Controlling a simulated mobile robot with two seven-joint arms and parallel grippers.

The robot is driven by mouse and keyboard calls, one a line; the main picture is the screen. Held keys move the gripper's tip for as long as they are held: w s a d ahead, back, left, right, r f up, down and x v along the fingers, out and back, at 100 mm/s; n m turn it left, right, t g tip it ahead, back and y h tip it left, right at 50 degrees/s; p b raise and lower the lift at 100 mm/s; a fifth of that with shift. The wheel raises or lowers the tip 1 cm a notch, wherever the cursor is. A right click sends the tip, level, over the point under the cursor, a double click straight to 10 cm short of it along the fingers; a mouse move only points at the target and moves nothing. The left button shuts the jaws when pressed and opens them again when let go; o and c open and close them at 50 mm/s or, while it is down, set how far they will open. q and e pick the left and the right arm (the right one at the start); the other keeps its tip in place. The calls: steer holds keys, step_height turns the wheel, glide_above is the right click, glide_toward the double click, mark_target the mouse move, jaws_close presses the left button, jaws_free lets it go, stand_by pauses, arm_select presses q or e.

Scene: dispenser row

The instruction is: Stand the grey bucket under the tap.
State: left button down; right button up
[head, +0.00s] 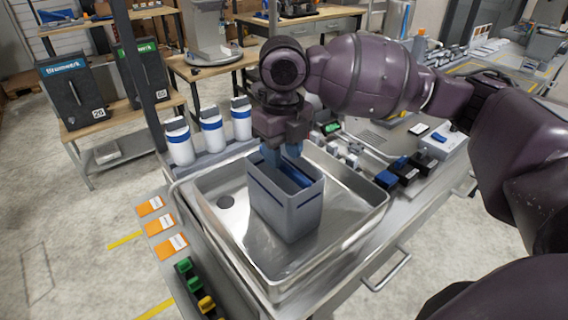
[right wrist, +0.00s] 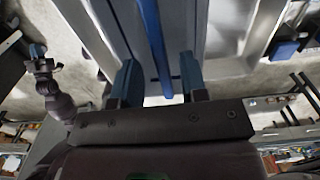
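The grey bucket (head: 286,211), a box shape with a dark blue band and a blue handle (head: 290,172), stands upright in the steel basin (head: 348,221). My right gripper (head: 282,156) points down over its open top. In the right wrist view, the fingers of my right gripper (right wrist: 158,80) are apart, with the blue handle (right wrist: 152,40) between them and gaps on both sides. What looks like my left gripper (right wrist: 38,52) shows small at the left of that view; its opening is unclear. I cannot make out a tap; my right arm hides part of the area behind the bucket.
Several white bottles with blue bands (head: 212,134) stand behind the basin. Orange-and-white cards (head: 160,225) and green and yellow blocks (head: 190,279) lie along its left side. Dark and blue items (head: 402,172) lie to the right. The basin is bare around the bucket.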

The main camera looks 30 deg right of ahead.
step_height(320, 180, up, 8)
steer(key=p, duration=0.1)
steer(key=shift+f, duration=0.1)
stand_by(0.6)
